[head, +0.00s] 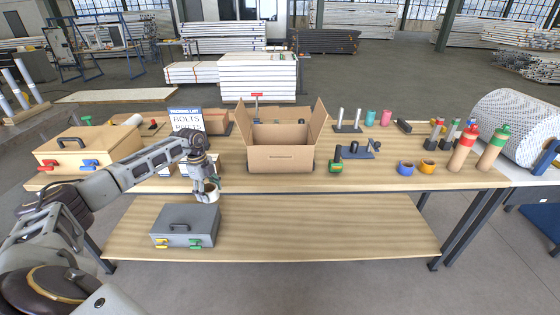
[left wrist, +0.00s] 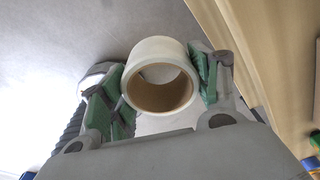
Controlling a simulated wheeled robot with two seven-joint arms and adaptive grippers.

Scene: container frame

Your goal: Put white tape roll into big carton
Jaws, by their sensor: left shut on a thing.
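The white tape roll (left wrist: 161,76) sits between the green-padded fingers of my left gripper (left wrist: 161,88) in the left wrist view. Its brown inner core faces the camera. In the head view the left gripper (head: 207,188) points down near the front edge of the upper table, with the tape roll (head: 211,193) at its fingertips. The big carton (head: 281,158) stands open with its flaps up in the middle of the table, to the right of the gripper and apart from it. The carton's floor is hidden behind its front wall. My right gripper is not in view.
A wooden box (head: 85,152) and a packing-list sign (head: 186,121) stand left of the carton. A grey toolbox (head: 185,226) sits on the lower shelf. A tape dispenser (head: 337,160), blue tape (head: 405,168) and orange tape (head: 427,168) lie right of the carton.

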